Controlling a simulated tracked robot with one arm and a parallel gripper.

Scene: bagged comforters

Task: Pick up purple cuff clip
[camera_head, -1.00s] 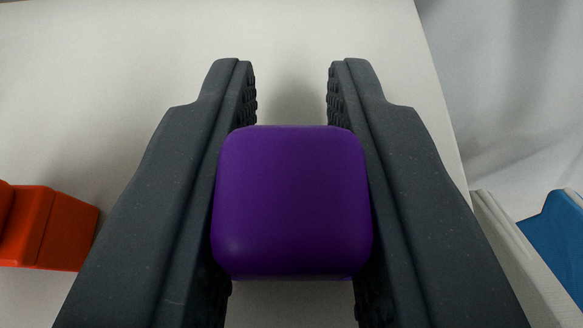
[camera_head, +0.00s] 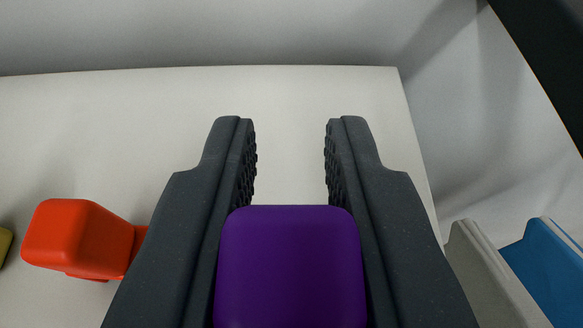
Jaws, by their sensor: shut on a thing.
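The purple cuff clip (camera_head: 290,268) is a rounded purple block low in the middle of the view. Its lower part is cut off by the frame's bottom edge. My gripper (camera_head: 290,165) has one dark grey finger on each side of it, and the fingers are shut on the clip. The fingertips reach past the clip over the white surface (camera_head: 290,95), with nothing between them there. I cannot see the clip's underside.
A red block (camera_head: 80,240) lies left of my gripper, with a yellow thing (camera_head: 4,243) at the far left edge. A grey-white piece (camera_head: 485,270) and a blue one (camera_head: 548,270) are at the lower right. A dark bar (camera_head: 545,50) crosses the upper right corner.

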